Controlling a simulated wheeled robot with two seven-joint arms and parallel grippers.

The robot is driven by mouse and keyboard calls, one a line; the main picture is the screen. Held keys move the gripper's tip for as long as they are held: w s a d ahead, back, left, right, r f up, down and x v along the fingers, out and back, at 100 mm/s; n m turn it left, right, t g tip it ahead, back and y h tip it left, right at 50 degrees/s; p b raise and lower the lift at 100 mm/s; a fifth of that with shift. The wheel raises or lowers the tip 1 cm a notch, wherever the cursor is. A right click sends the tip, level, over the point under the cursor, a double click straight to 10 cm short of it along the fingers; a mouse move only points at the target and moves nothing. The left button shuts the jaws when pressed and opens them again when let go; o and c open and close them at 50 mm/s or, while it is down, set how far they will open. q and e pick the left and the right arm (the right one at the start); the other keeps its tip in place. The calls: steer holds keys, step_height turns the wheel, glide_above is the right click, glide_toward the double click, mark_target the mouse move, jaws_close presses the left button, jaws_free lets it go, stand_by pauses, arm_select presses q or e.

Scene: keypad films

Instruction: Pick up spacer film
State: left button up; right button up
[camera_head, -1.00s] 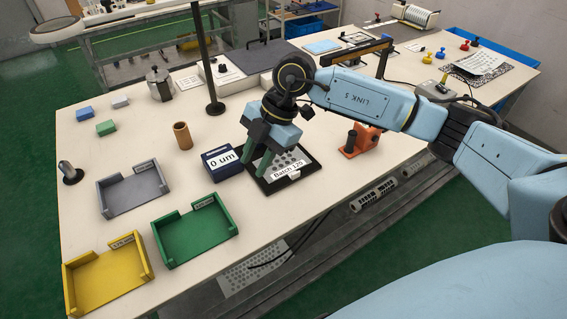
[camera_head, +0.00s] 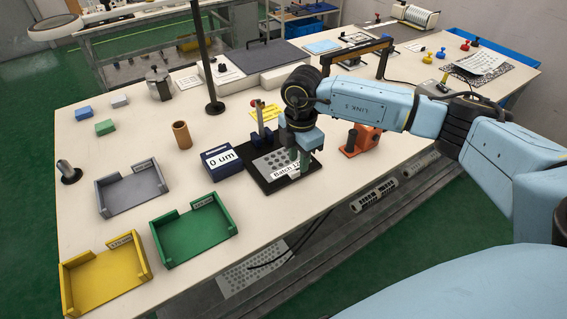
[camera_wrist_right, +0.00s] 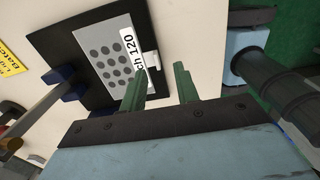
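A grey film sheet with rows of dark dots (camera_head: 270,163) lies on a black plate (camera_head: 262,186); I take it for the spacer film. It also shows in the right wrist view (camera_wrist_right: 99,38), with a white "Batch 120" label (camera_wrist_right: 130,58) along its edge. A small white tab (camera_wrist_right: 151,60) sticks out beside the label. My right gripper (camera_head: 302,172) is over the plate's right side and hides part of the label in the head view. In the wrist view its green fingers (camera_wrist_right: 162,78) are apart with nothing between them, near the tab. My left gripper is out of view.
A dark blue "0 um" box (camera_head: 222,160) stands left of the plate. Grey (camera_head: 104,203), green (camera_head: 163,258) and yellow (camera_head: 70,300) trays sit at the left. A dark blue clamp-like fixture (camera_head: 262,136) is behind the plate; an orange stand (camera_head: 366,138) is at its right.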

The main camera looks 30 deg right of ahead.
mark_target(296, 172)
steer(key=f, duration=0.4)
steer(key=shift+w+a+f, duration=0.15)
steer(key=shift+w, duration=0.1)
jaws_close()
